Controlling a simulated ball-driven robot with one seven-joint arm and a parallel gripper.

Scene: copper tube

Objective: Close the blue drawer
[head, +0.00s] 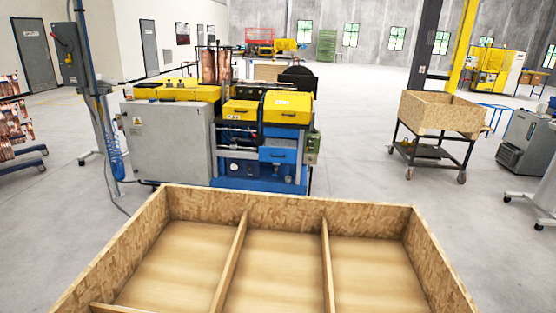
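The blue drawer (278,155) is on the front of the yellow, grey and blue machine (232,125), low on its right side, under the yellow covers. Its blue front has a dark handle and faces me. It seems to stand out a little from the machine, but how far it is open I cannot tell from here. My gripper is not in view.
An empty wooden crate with dividers (290,203) fills the near foreground, between me and the machine. A wheeled cart with a wooden box (441,112) stands at right. A blue-grey post (88,80) with a cable is left of the machine. Grey floor (355,140) is clear between machine and cart.

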